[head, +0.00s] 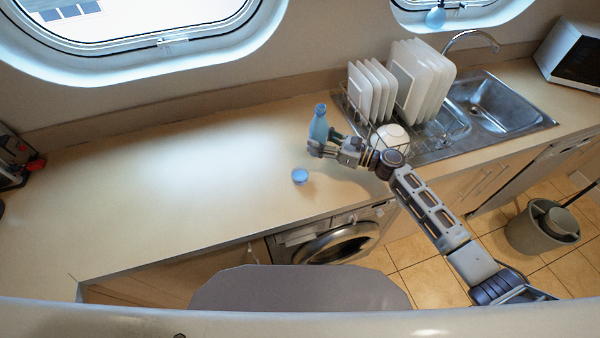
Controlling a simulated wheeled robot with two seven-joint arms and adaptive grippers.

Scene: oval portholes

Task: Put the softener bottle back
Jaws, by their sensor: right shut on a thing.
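A blue softener bottle (318,122) stands about upright over the counter, just left of the dish rack. My right gripper (322,147) is shut on its lower part, and the fingers hide some of it. I cannot tell whether its base touches the counter. A small blue cap or cup (299,176) sits on the counter, in front and a little left of the bottle, apart from the gripper. My left gripper is not in view.
The dish rack with white plates (372,88) and a white bowl (392,138) stands close right of the bottle, before the sink (485,105). A washing machine (337,240) is below the counter edge.

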